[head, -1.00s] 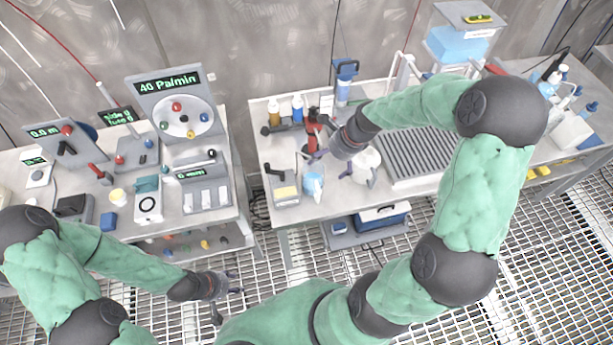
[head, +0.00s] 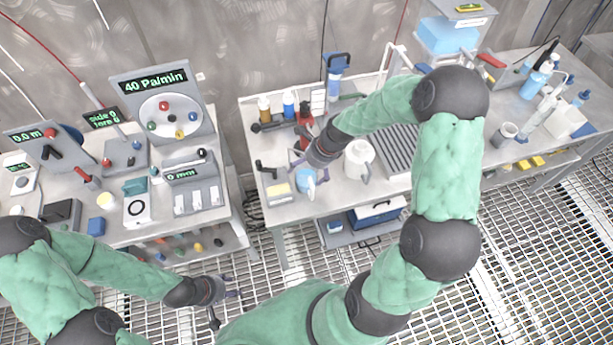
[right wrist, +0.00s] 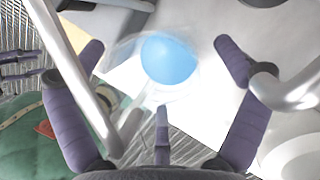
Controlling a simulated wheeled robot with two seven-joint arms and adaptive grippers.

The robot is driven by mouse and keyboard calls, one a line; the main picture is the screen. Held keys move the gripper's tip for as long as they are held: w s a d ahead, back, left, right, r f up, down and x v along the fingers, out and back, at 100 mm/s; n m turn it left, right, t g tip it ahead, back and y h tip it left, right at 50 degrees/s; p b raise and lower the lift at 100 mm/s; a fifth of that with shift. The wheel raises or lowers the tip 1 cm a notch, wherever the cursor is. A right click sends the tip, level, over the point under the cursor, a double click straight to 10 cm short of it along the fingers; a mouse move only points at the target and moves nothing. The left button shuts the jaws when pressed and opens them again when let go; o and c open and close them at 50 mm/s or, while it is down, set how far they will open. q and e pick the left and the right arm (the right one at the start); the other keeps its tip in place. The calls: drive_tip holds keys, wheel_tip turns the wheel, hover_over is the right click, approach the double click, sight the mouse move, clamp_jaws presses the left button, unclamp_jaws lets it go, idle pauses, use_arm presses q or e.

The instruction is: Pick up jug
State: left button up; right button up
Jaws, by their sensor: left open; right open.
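A small clear jug with blue liquid (head: 305,182) stands near the front edge of the middle bench. In the right wrist view its blue contents (right wrist: 168,60) show between my spread fingers, with clear walls blurred around them. My right gripper (head: 304,163) is open and just above and behind this jug; its fingers (right wrist: 162,75) do not visibly close on it. Part of the jug is hidden by the gripper in the head view. A larger white jug-like vessel (head: 359,160) stands to its right. My left gripper (head: 228,305) is open and empty, low over the floor grating, away from the benches.
A grey box with a yellow label (head: 279,190) stands just left of the clear jug. A red stand (head: 304,120) and bottles (head: 264,106) are behind. A ribbed grey tray (head: 398,150) lies right of the white vessel. A pale metal rod (right wrist: 80,75) crosses the wrist view.

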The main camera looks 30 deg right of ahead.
drive_tip(key=c, duration=1.3)
drive_tip(key=shift+o, duration=0.2)
drive_tip(key=shift+r, duration=0.1)
